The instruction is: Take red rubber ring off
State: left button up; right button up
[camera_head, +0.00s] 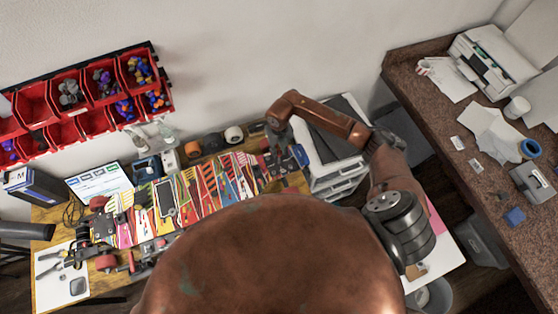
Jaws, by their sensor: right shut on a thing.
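A long board with a colourful striped graphic (205,192) lies on the wooden table (42,212). Dark metal parts and red wheels (105,262) show at its left end. My right gripper (277,152) points down at the board's right end, by dark parts there. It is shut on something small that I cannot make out. I cannot pick out the red rubber ring for certain; the gripper hides part of that end.
Red bins (68,92) with small parts hang on the wall. Tape rolls (233,135) stand behind the board. White drawers (337,180) stand right of the table. A brown counter (440,115) with a printer (484,64) is at far right.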

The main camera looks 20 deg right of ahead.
jog(key=shift+r+p, duration=1.1)
jog(key=shift+r, duration=1)
